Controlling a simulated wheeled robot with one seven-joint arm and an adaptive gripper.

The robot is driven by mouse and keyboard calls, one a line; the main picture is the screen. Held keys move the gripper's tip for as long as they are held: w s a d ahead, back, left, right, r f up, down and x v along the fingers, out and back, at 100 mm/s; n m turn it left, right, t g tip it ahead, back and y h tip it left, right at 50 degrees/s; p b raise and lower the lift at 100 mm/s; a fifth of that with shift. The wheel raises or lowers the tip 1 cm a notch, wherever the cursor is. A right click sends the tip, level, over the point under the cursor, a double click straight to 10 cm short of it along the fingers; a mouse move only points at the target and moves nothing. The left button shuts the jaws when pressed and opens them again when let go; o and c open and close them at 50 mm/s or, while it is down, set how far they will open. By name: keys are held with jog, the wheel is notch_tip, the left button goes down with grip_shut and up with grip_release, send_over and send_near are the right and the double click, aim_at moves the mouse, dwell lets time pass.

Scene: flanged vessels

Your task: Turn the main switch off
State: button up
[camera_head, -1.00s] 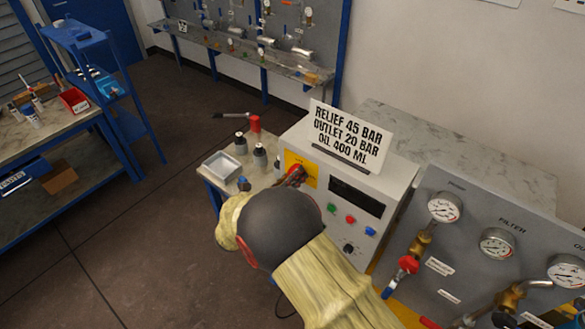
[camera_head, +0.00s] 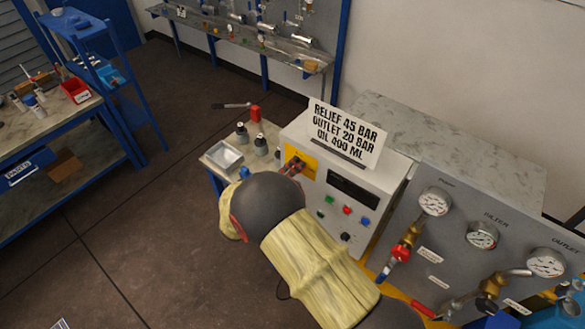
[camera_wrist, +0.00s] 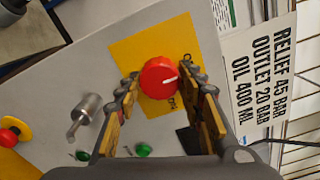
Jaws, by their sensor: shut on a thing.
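The main switch is a round red knob (camera_wrist: 158,77) with a white mark, on a yellow plate (camera_wrist: 176,38) in the wrist view. The mark points to the right of that picture; an "ON" label shows just below the knob. My gripper (camera_wrist: 168,88) has one finger on each side of the knob and is shut on it. In the head view my gripper (camera_head: 294,165) is at the yellow plate (camera_head: 303,155) on the front of the light grey control box (camera_head: 318,172). There the fingers mostly hide the knob.
A sign (camera_head: 345,133) stands on the box. Green, red and blue buttons (camera_head: 346,210) sit below its dark display. A gauge panel (camera_head: 455,255) with valves stands at right. A small bench with a tray (camera_head: 224,155) and bottles is left of the box.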

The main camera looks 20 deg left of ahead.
dwell(0.3)
jog(key=o, duration=1.1)
jog(key=shift+o, duration=0.3)
jog(key=v, duration=1.2)
